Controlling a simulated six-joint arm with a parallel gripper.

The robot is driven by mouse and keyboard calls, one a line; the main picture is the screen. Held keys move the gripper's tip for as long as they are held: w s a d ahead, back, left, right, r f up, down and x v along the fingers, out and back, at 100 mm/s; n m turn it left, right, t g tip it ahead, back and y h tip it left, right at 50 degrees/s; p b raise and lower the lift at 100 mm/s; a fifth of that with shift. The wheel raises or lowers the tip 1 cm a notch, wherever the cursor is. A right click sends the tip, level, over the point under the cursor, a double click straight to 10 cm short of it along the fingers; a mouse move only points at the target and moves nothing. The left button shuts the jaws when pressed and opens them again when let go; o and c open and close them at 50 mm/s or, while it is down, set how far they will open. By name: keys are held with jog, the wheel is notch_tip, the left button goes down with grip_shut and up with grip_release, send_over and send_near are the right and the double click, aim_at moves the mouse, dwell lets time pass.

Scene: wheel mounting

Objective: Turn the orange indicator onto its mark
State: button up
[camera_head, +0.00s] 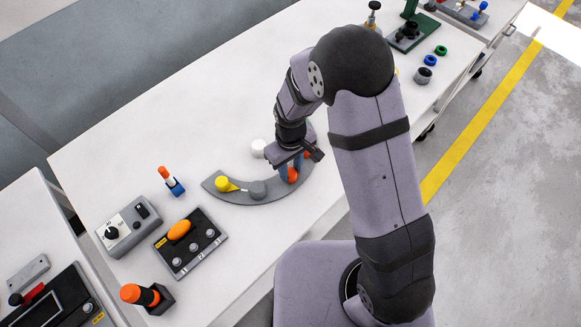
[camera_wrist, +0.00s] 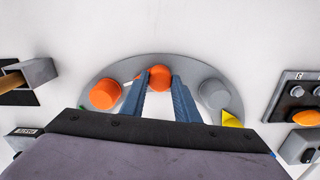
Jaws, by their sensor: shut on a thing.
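A grey curved plate (camera_head: 225,193) lies on the white table and also shows in the wrist view (camera_wrist: 185,62). My gripper (camera_wrist: 160,88) is shut on a rounded orange piece (camera_wrist: 160,76), which looks like the orange indicator, over the middle of the plate. A larger orange knob (camera_wrist: 105,94) stands to its left in the wrist view, apart from the fingers. A grey knob (camera_wrist: 214,93) and a yellow pointed piece (camera_wrist: 231,119) are to the right. The indicator's lower part and any fine mark are hidden by the fingers.
A dark box with an orange knob (camera_head: 179,230), a grey switch box (camera_head: 128,225) and an orange-topped post (camera_head: 148,296) stand at lower left. The table's upper-left area is clear.

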aim_at(291, 172)
jog(key=shift+n, duration=0.6)
jog(key=o, duration=1)
jog(key=shift+o, duration=0.2)
jog(key=shift+r, duration=0.1)
jog(key=shift+r+b, duration=0.6)
jog(key=shift+r, duration=3)
